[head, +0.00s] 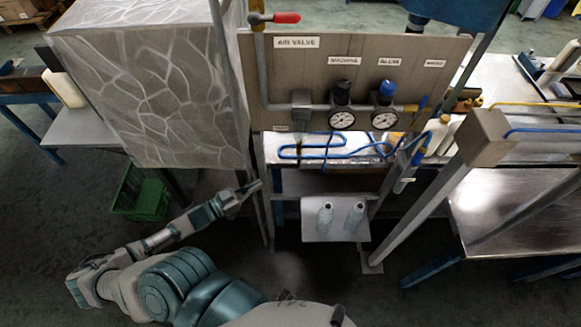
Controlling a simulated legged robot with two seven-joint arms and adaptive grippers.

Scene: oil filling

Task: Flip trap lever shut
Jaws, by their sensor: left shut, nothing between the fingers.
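The grey trap block (301,98) sits on the pipe at the panel's lower left, with a small, hard-to-read label (281,128) below it. My right gripper is not in view.
The panel (357,75) carries a red-handled air valve (287,18) and two gauges (342,119). A blue coiled hose (335,151) hangs below.

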